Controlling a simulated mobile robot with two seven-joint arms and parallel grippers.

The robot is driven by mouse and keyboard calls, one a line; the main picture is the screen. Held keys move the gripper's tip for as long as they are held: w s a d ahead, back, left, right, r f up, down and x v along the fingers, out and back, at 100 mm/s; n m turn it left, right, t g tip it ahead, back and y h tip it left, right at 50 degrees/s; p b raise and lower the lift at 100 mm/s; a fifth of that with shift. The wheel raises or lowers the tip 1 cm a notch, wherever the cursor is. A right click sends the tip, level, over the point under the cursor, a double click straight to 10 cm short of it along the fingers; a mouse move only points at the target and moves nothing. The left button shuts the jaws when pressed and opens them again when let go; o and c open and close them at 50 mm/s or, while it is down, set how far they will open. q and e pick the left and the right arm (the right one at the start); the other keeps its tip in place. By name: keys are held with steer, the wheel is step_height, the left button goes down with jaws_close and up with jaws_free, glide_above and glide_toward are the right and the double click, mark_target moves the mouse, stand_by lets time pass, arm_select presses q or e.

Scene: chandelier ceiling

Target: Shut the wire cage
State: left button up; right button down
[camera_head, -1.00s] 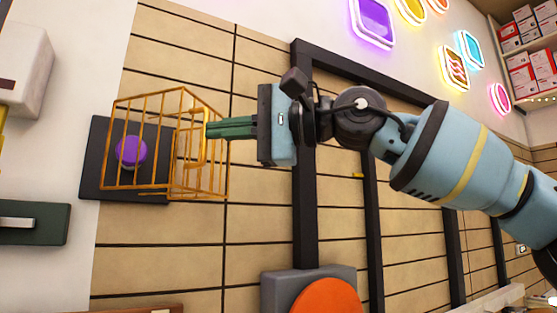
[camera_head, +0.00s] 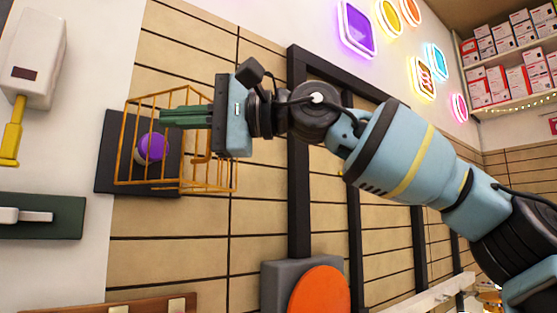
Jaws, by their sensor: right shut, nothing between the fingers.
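An orange wire cage (camera_head: 126,150) stands out from a dark square plate (camera_head: 108,140) on the wall, left of centre. Inside it sits a purple round button (camera_head: 152,147) on a pale base. The cage's wire panel (camera_head: 232,172) on the right reaches out past the plate; I cannot tell how far it stands open, because my gripper hides its upper part. My right gripper (camera_head: 164,117) is shut and empty. Its dark green fingers point left and overlap the upper part of the cage; whether they touch the wires is unclear. My left gripper is not in view.
A white box with a yellow handle (camera_head: 12,140) and a dark green box with a pale lever (camera_head: 35,232) are at the left. A grey block with an orange disc (camera_head: 320,292) is below. Dark upright bars (camera_head: 299,200) stand right of the cage.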

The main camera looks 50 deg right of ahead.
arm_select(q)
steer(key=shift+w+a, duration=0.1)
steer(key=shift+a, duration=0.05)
arm_select(e)
steer(key=shift+w+a, duration=0.15)
steer(key=shift+a, duration=0.05)
stand_by(0.4)
steer(key=shift+d, duration=0.1)
stand_by(0.3)
